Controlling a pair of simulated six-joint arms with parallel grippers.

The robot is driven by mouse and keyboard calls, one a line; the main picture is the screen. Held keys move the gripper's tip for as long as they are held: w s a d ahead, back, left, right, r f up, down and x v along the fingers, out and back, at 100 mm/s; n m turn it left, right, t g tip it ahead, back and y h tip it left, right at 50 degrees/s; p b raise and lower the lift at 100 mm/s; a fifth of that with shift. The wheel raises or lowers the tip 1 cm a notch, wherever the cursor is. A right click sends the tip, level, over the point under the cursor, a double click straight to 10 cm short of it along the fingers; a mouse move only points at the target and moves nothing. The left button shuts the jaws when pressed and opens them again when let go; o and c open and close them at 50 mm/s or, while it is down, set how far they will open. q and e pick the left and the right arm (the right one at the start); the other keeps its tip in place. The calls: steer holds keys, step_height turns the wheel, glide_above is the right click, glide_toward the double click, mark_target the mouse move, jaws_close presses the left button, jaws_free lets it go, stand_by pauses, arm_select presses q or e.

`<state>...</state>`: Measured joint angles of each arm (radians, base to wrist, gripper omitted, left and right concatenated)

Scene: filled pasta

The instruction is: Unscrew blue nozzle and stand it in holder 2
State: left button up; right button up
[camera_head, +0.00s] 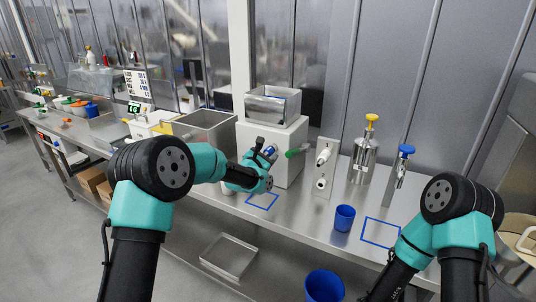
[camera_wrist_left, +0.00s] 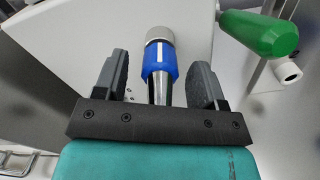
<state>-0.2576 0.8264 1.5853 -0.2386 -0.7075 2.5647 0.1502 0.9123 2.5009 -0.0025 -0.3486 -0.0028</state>
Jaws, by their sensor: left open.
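The blue nozzle (camera_wrist_left: 160,65), a blue collar with a white stripe and a dark, shiny tube, sits on a grey round fitting (camera_wrist_left: 159,34) on the white machine's face. In the head view the nozzle (camera_head: 270,150) is small and partly hidden by my left gripper (camera_head: 266,157). In the wrist view my left gripper (camera_wrist_left: 160,80) is open, one finger on each side of the nozzle, with gaps showing. An upright metal panel with white round pegs (camera_head: 322,157) stands right of the machine. I cannot read any holder number. My right gripper is out of view.
A green handle (camera_wrist_left: 258,33) juts out close to the right of my left gripper. A blue cup (camera_head: 344,217) and blue outlined squares (camera_head: 381,232) are on the steel table. A yellow-topped metal canister (camera_head: 363,160) and a blue-topped dispenser (camera_head: 402,165) stand farther right.

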arm_select(q)
steer(key=m, duration=0.3)
steer(key=shift+m, duration=2.3)
steer(key=m, duration=0.7)
steer(key=shift+m, duration=2.2)
